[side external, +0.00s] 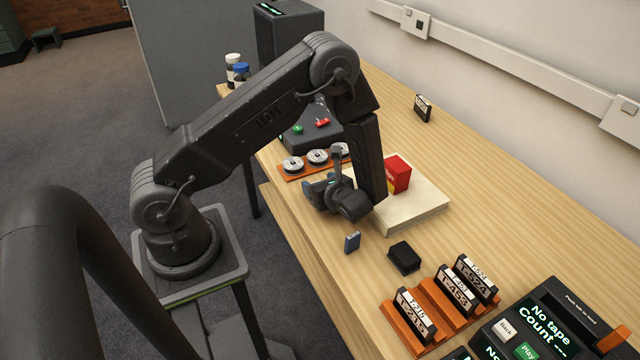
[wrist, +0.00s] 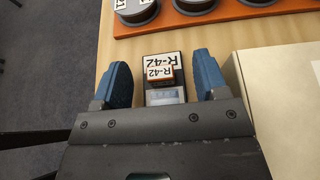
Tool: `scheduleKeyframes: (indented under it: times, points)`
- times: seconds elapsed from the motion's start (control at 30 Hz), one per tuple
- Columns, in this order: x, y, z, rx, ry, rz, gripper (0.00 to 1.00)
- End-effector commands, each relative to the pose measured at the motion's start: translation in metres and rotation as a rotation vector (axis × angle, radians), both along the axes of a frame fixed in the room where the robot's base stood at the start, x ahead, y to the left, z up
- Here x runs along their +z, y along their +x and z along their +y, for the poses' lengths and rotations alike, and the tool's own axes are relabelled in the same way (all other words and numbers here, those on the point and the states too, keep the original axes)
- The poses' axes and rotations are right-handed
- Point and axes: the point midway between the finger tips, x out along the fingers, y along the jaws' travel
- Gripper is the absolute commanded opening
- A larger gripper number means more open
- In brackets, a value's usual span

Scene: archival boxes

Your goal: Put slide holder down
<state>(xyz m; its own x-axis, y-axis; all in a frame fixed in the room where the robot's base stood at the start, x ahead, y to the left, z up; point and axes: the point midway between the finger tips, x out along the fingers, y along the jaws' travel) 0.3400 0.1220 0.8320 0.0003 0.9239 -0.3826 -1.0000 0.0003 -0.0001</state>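The slide holder (wrist: 160,75) is a small dark block with R-42 labels, an orange-brown part and a grey front part. In the wrist view it stands between my gripper's blue fingers, with a narrow gap to each finger. My gripper (wrist: 163,85) is open around it. In the side external view my gripper (side external: 322,190) is low over the table, between the reel rack and the cream box. The holder is hidden there behind my gripper. Whether it touches the table is hard to tell.
An orange rack (side external: 291,175) of reels lies just beyond my gripper. A cream box (side external: 425,213) with a red box (side external: 397,174) on it is to the right. The table edge is close on the left.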

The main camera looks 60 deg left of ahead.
Motion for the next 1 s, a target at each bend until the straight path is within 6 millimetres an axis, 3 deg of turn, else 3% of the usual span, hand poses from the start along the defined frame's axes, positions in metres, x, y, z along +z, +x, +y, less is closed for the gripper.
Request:
scheduleKeyframes:
  times: [0.37, 0.57, 0.8, 1.0]
  points:
    - [0.004, 0.000, 0.000, 0.000, 0.000, 0.000, 0.73]
    - [0.015, 0.001, -0.028, -0.005, 0.000, -0.002, 0.73]
    - [0.035, 0.001, -0.076, -0.005, -0.001, -0.003, 0.73]
    - [0.045, 0.000, -0.102, -0.002, 0.001, -0.001, 0.73]
